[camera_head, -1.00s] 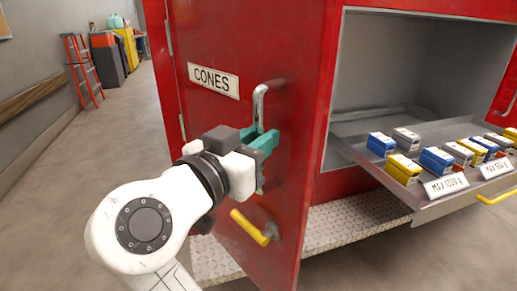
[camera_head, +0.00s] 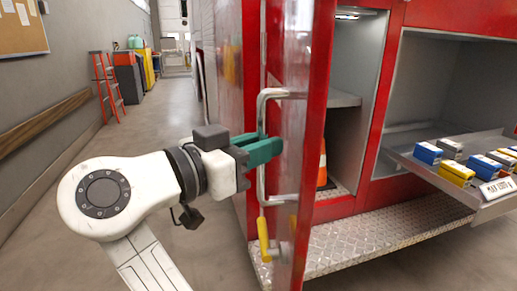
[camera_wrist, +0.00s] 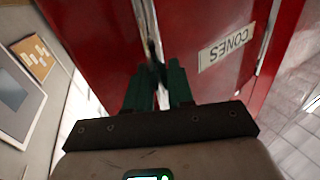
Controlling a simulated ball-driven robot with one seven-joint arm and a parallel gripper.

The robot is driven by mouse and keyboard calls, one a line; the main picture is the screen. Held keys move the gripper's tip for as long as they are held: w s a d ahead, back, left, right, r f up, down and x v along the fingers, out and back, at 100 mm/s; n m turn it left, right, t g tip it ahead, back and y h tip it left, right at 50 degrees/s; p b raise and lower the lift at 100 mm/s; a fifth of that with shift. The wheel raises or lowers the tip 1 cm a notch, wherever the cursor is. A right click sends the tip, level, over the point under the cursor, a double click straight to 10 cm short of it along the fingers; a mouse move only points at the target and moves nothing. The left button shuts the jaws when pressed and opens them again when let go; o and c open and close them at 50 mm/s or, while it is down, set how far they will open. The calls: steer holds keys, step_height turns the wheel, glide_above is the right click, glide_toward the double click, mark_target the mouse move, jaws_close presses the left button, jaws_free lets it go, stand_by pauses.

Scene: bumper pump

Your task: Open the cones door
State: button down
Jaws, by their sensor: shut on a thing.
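The red cones door (camera_head: 297,140) stands ajar, seen nearly edge-on in the head view. In the wrist view its face (camera_wrist: 200,30) shows the CONES label (camera_wrist: 226,48) upside down. A grey metal handle (camera_head: 262,110) is on the door's outer face. My gripper (camera_head: 268,150) has its green fingers closed around this handle. In the wrist view the fingers (camera_wrist: 158,88) sit on either side of the bar. Behind the door, the open compartment (camera_head: 345,125) shows a shelf and part of an orange cone (camera_head: 322,165), mostly hidden by the door.
A yellow handle (camera_head: 264,240) is lower on the door. A diamond-plate step (camera_head: 375,235) runs along the base. At right, a pulled-out tray (camera_head: 440,190) holds several small boxes. Open floor (camera_head: 190,130) lies left, with an orange ladder (camera_head: 107,85) farther back.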

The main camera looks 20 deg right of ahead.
steer(key=shift+w+d+r, duration=0.1)
steer(key=shift+w+d, duration=0.05)
steer(key=shift+w, duration=0.1)
steer(key=c, duration=1.4)
jaws_free()
steer(key=shift+c, duration=0.2)
steer(key=o, duration=0.3)
steer(key=shift+w+d, duration=0.1)
steer(key=shift+d, duration=0.05)
steer(key=shift+o, duration=0.2)
steer(key=v, duration=1.1)
